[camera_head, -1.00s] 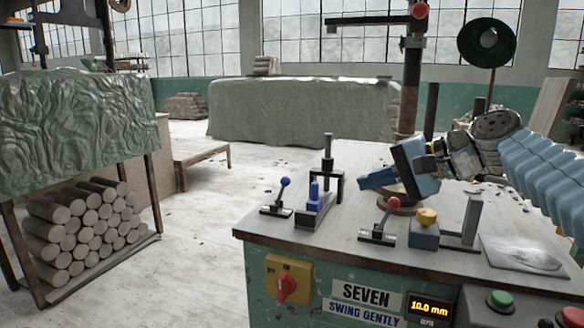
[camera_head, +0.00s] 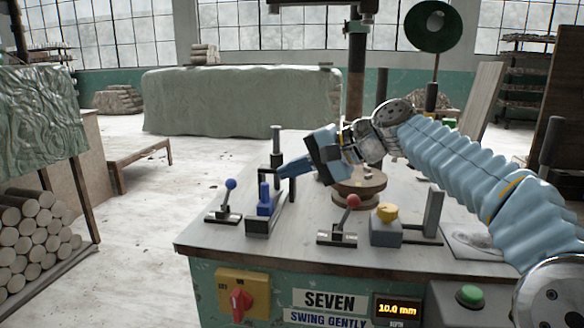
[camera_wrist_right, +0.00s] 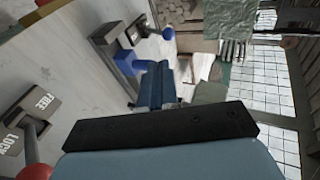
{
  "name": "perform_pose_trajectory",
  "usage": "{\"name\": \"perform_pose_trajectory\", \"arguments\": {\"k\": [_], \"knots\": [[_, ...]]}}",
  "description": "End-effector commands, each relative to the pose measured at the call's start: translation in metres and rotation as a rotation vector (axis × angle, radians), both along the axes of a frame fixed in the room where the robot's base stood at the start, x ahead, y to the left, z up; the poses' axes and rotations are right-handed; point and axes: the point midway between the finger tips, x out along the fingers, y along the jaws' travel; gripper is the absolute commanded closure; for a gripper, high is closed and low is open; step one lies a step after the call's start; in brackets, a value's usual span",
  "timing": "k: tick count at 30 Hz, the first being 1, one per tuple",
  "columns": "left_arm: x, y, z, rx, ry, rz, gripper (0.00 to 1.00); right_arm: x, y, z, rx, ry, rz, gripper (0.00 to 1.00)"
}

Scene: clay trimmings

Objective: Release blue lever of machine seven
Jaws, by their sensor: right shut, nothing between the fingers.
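The blue lever (camera_head: 230,184) has a round blue knob on a short rod. It stands nearly upright, leaning slightly right, on a dark labelled base (camera_head: 222,216) at the left of machine seven's table. It also shows at the top of the right wrist view (camera_wrist_right: 168,33). My right gripper (camera_head: 283,172) is shut and empty. It hangs above the table, right of the blue lever and apart from it, near a blue clamp block (camera_head: 265,205). Its blue fingers (camera_wrist_right: 158,85) point toward the lever's side in the wrist view. My left gripper is out of view.
A red-knobbed lever (camera_head: 352,201) stands to the right; its plate reads FREE and LOCK in the wrist view. Beside it are a yellow knob (camera_head: 387,212) and a grey upright (camera_head: 433,212). A black post (camera_head: 276,150) rises behind the blue block. A round wooden disc (camera_head: 360,187) lies behind.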

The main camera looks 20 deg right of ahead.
Motion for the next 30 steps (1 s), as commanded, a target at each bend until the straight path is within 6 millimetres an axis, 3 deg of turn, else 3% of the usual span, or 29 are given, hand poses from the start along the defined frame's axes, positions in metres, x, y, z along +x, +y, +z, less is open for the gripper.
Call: {"name": "perform_pose_trajectory", "arguments": {"k": [9, 15, 30], "knots": [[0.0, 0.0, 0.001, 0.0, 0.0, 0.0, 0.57, 0.042, 0.043, -0.032, 0.0, 0.003, 0.004, 1.0], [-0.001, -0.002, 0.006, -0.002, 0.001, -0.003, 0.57, 0.062, 0.062, -0.035, 0.0, 0.001, 0.001, 1.0], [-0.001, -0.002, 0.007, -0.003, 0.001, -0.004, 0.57, 0.068, 0.068, -0.038, -0.001, 0.0, -0.001, 1.0]]}}
